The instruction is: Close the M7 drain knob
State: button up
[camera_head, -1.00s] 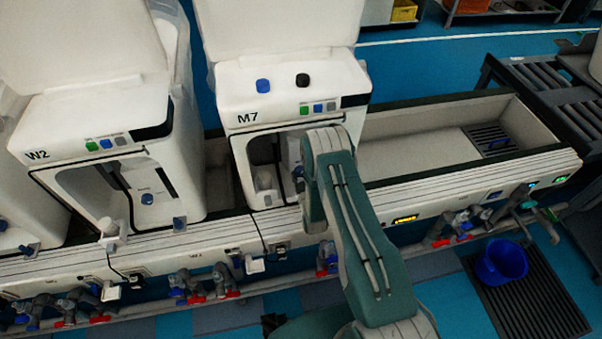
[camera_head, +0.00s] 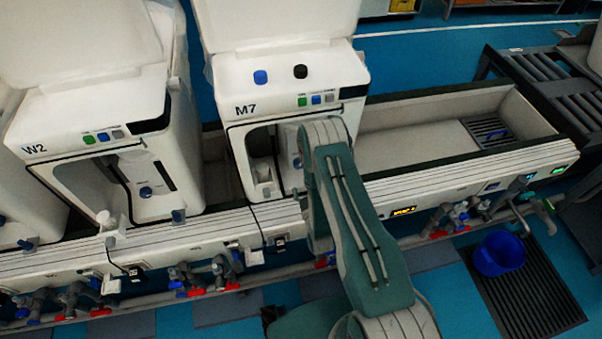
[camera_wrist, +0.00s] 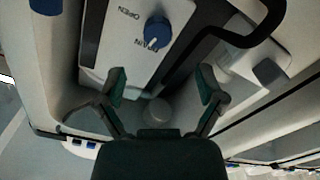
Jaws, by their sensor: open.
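The M7 unit (camera_head: 290,85) is a white box with an open front bay, standing behind my arm in the head view. Its blue drain knob (camera_wrist: 157,32) sits on a light panel in the wrist view, with the words OPEN and DRAIN beside it. The knob's white pointer mark faces down toward the DRAIN lettering. My gripper (camera_wrist: 163,85) is open, with its two green-padded fingers spread and nothing between them. The knob lies above and beyond the fingertips in the wrist picture, apart from them. In the head view my arm hides the gripper.
The W2 unit (camera_head: 95,130) stands left of M7. A long trough (camera_head: 420,155) extends right of M7. Pipes with red and blue valves (camera_head: 190,290) run along the front below. A blue bucket (camera_head: 498,253) stands on a dark grate at the right.

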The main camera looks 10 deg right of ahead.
aim_at(299, 166)
jog(key=s, duration=0.3)
jog(key=w+m, duration=0.2)
jog(key=w, duration=0.2)
jog(key=w+m, duration=0.2)
jog(key=w, duration=0.2)
jog(key=w+m, duration=0.3)
jog(key=w, duration=0.1)
jog(key=shift+d+r, duration=0.1)
dwell(0.5)
jog(key=c, duration=1.2)
